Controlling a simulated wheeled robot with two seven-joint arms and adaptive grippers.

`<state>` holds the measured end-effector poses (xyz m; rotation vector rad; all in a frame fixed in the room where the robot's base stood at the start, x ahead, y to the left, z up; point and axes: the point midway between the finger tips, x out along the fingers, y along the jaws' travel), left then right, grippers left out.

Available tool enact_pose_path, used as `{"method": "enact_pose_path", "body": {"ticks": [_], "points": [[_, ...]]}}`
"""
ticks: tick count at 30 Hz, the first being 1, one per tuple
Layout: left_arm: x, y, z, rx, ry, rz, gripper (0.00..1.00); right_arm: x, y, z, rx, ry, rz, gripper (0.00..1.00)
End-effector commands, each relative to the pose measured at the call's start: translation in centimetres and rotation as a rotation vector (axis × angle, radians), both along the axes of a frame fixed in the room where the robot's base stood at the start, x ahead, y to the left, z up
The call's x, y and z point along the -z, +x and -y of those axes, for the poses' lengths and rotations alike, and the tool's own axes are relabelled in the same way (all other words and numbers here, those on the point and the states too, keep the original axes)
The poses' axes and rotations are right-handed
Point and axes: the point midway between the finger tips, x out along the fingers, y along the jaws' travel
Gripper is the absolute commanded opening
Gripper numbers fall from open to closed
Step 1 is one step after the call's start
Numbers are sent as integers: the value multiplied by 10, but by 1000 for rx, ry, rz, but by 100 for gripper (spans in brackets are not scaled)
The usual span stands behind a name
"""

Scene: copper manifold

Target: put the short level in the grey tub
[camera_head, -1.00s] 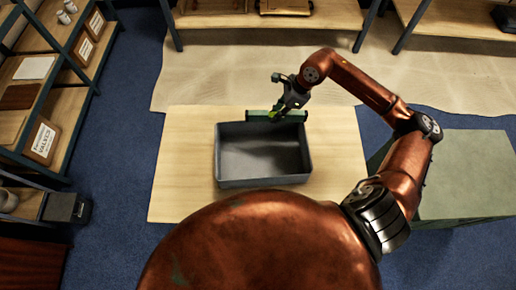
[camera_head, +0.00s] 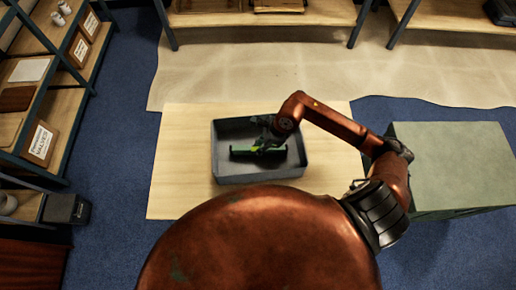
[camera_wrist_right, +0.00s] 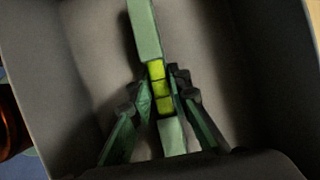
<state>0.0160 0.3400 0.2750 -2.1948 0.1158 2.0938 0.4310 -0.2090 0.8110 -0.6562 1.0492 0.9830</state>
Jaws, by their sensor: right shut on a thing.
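The short level (camera_head: 244,151) is a green bar with yellow-green vials at its middle. It is inside the walls of the grey tub (camera_head: 262,175), which stands on the light wooden table. My right gripper (camera_head: 268,146) reaches into the tub and is shut on the level near its middle. In the right wrist view the level (camera_wrist_right: 145,35) runs between the two fingers (camera_wrist_right: 162,100), with the tub's grey floor and walls (camera_wrist_right: 40,60) around it. I cannot tell whether the level touches the tub floor. My left gripper is not in view.
The table top (camera_head: 180,160) is bare around the tub. A green-grey block-like surface (camera_head: 455,165) stands to the right. Shelves with boxes (camera_head: 40,142) line the left, and wooden shelving (camera_head: 260,18) runs along the back.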

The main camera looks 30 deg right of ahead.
Motion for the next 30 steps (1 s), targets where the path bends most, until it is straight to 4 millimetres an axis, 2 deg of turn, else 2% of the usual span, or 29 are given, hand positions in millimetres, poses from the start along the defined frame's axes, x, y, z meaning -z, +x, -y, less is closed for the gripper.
{"method": "enact_pose_path", "body": {"ticks": [4,12,13,20,30], "points": [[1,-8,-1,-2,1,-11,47,7,1,0,-1,1,2,0],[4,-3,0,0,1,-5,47,10,1,0,-1,0,3,0],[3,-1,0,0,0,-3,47,10,1,0,-1,0,2,18],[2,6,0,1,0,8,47,9,1,0,-1,0,2,34],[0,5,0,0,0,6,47,6,1,0,-1,1,2,34]]}}
